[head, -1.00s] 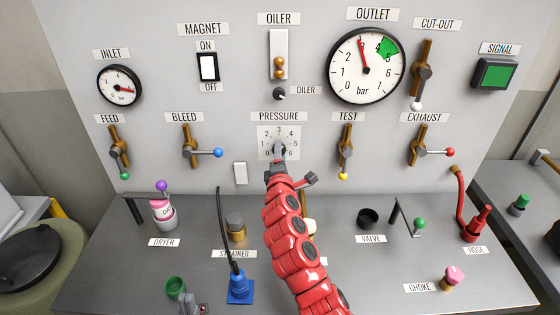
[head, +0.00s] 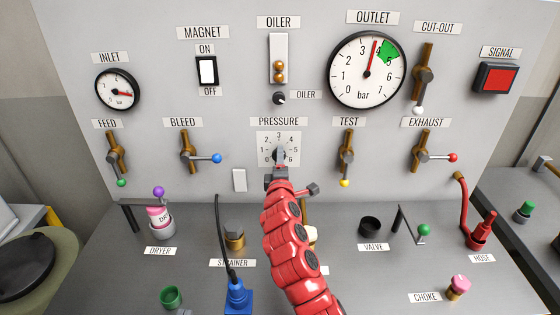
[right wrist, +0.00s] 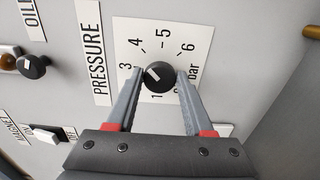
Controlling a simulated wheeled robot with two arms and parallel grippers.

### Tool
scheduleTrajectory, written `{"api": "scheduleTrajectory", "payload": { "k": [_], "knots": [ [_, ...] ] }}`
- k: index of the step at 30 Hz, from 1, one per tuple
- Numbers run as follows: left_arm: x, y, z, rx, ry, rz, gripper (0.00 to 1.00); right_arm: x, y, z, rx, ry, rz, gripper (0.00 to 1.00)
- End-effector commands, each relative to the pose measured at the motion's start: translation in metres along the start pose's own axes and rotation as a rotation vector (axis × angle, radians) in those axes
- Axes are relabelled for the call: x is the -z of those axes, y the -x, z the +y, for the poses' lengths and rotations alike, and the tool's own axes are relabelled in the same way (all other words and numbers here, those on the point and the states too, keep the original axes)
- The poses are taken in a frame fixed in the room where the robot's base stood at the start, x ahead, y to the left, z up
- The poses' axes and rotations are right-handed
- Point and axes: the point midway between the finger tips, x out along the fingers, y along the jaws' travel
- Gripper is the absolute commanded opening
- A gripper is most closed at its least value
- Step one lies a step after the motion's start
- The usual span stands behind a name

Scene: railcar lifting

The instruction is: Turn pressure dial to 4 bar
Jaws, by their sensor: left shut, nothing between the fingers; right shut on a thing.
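The pressure dial (right wrist: 159,77) is a black round knob on a white scale plate in the middle of the grey panel. In the right wrist view its white mark points up and left, roughly between 3 and 4. My right gripper (right wrist: 160,79) is shut on the knob, one finger on each side. In the head view the gripper (head: 279,160) hides much of the dial. The outlet gauge (head: 367,73) has its red needle just right of straight up, close to 4 and left of the green zone. I do not make out my left gripper.
The signal lamp (head: 497,78) is red. The oiler knob (head: 279,98) sits above the dial. The bleed handle (head: 190,153) is to its left and the test handle (head: 346,158) to its right. The desk below holds a strainer, dryer, valve and hose.

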Motion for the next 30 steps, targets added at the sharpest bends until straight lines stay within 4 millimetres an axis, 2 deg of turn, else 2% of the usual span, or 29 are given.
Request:
{"api": "scheduleTrajectory", "payload": {
  "k": [1, 5, 17, 23, 30],
  "knots": [
    [0.0, 0.0, 0.0, 0.0, 0.0, 0.0, 0.0, -0.001, 0.0, 0.0, 0.0, 0.001, -0.002, 0.57],
    [0.0, 0.0, 0.0, 0.0, 0.0, 0.0, 0.0, -0.001, 0.0, 0.0, 0.0, 0.001, -0.001, 0.81],
    [0.0, -0.001, 0.0, 0.0, 0.0, 0.0, 0.0, 0.0, 0.004, -0.001, 0.001, 0.002, 0.0, 0.81],
    [0.001, -0.006, 0.0, 0.0, 0.0, 0.0, 0.0, 0.0, 0.029, 0.0, 0.0, 0.002, 0.002, 0.81],
    [0.001, -0.006, 0.0, 0.0, 0.0, 0.0, 0.0, 0.001, 0.077, -0.001, -0.001, 0.004, 0.003, 0.81]
  ]
}}
